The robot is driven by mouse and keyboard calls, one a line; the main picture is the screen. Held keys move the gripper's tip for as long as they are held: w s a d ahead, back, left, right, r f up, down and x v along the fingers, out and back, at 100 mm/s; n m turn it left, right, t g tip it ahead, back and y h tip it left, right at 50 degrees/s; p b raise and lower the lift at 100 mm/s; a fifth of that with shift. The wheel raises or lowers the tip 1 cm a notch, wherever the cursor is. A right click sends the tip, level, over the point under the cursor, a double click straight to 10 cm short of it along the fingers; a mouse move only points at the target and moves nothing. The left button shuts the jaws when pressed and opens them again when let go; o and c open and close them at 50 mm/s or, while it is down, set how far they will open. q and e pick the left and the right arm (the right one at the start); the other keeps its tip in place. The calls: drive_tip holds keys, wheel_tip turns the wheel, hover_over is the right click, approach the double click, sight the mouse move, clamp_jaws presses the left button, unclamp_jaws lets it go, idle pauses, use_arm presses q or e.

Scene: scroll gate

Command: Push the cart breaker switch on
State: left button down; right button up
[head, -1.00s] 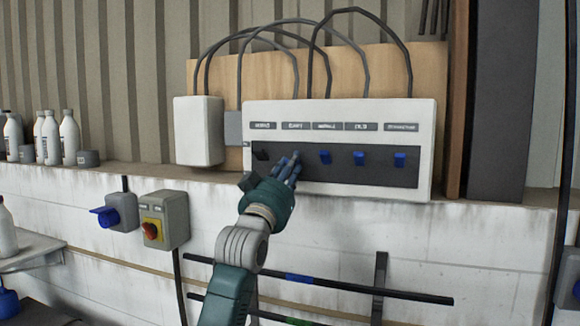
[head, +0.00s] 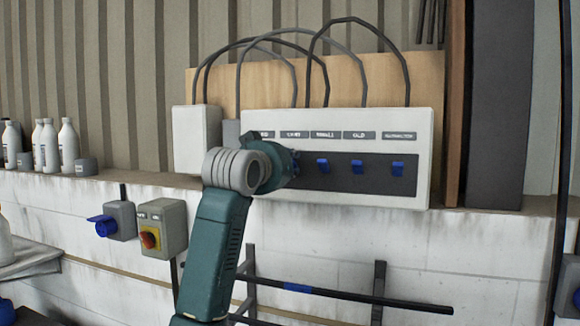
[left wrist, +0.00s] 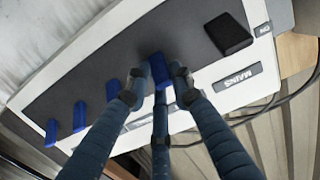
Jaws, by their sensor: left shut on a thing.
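The breaker panel (head: 420,150) is a white box with a dark strip, labels and a row of switches. In the left wrist view, the cart breaker switch (left wrist: 157,64) is the blue lever beside the black mains switch (left wrist: 228,34). My left gripper (left wrist: 159,78) is at this blue lever, with a finger on each side and the third finger below it in the picture. The gripper is shut on it. In the head view my left wrist hides the cart and mains switches. I cannot tell whether the lever is on or off. My right gripper is not in view.
More blue switches (head: 357,167) sit to the right on the strip. A white box (head: 192,140) stands left of the panel, and dark cables arch above. Lower left are a grey box with a red-yellow knob (head: 163,228) and a blue socket (head: 118,221). White bottles (head: 68,146) stand far left.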

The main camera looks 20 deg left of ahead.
use_arm(q)
drive_tip(key=shift+a, duration=0.1)
drive_tip(key=c, duration=1.6)
unclamp_jaws()
drive_tip(key=shift+a, duration=0.15)
drive_tip(key=s, duration=1.2)
drive_tip(key=shift+a+r, duration=0.2)
drive_tip(key=shift+r, duration=0.2)
